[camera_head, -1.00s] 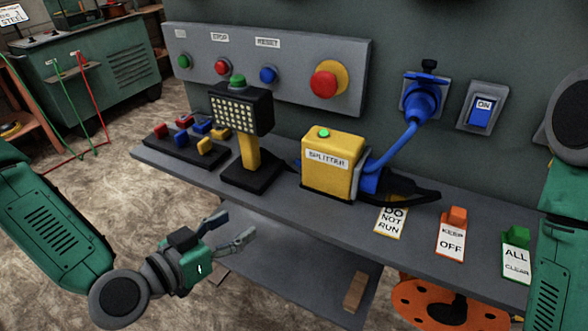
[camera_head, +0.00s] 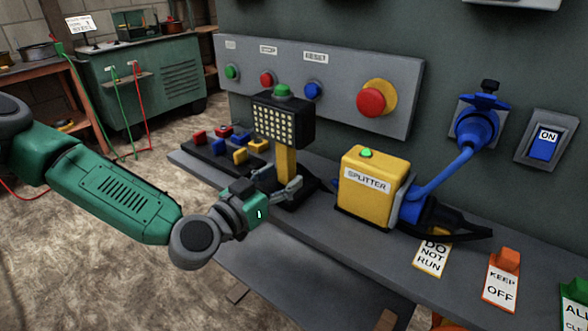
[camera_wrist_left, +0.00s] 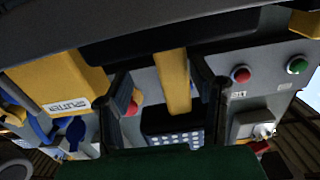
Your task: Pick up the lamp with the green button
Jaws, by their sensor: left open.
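The lamp (camera_head: 283,120) stands on the shelf, with a black head full of small lights, a green button (camera_head: 282,90) on top, a yellow post (camera_head: 285,163) and a dark base. My left gripper (camera_head: 286,187) is open at the lower post, above the base. In the left wrist view the scene is upside down, and the yellow post (camera_wrist_left: 172,80) shows between the two spread fingers (camera_wrist_left: 165,100). I cannot tell whether either finger touches it. My right gripper is not in view.
The yellow splitter box (camera_head: 366,184), also with a green button, stands just right of the lamp. Several small coloured blocks (camera_head: 240,155) sit on a dark strip to its left. The button panel (camera_head: 333,83) is behind.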

